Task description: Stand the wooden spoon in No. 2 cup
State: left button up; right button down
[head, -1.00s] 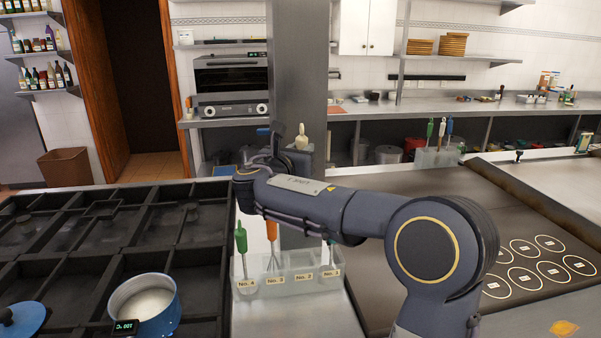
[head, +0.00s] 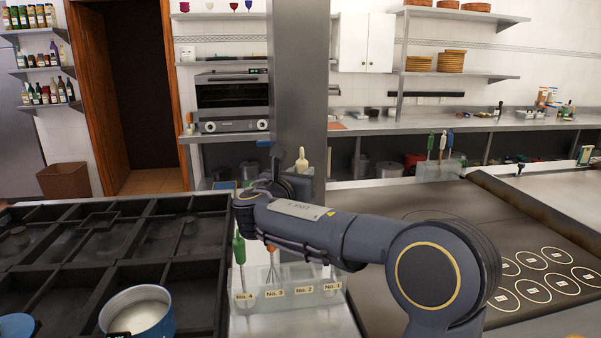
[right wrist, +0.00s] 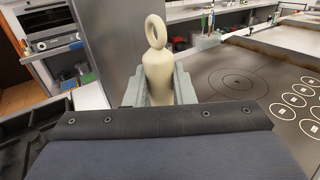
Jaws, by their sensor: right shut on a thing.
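My right gripper (head: 300,186) is shut on the wooden spoon (right wrist: 158,78). In the right wrist view the spoon's pale handle, with a ring at its top, stands upright between the jaws. In the head view only the handle top (head: 301,160) shows above the gripper; the spoon's lower part is hidden behind my arm. The No. 2 cup (head: 303,291) is in a clear row of labelled cups below my right forearm, between No. 3 and No. 1. My forearm covers the area above it, and no utensil shows in it. My left gripper is not in view.
The No. 4 cup holds a green-handled utensil (head: 239,250), No. 3 a whisk (head: 274,272), and No. 1 another utensil. A steel column (head: 300,90) rises behind the gripper.

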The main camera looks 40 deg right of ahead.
notch_tip(320, 180, down, 15)
jog(key=b, duration=1.1)
jog(key=shift+f+b, duration=0.2)
jog(key=shift+b, duration=0.1)
dwell(0.6)
jog(key=shift+f+b, duration=0.45)
jog(key=shift+f, duration=0.2)
dwell(0.4)
jog(key=c, duration=1.1)
grip_release()
jog(key=shift+c, duration=0.2)
jog(key=shift+a, duration=0.1)
jog(key=v, duration=0.7)
jog(key=shift+s+a, duration=0.2)
jog(key=shift+a, duration=0.1)
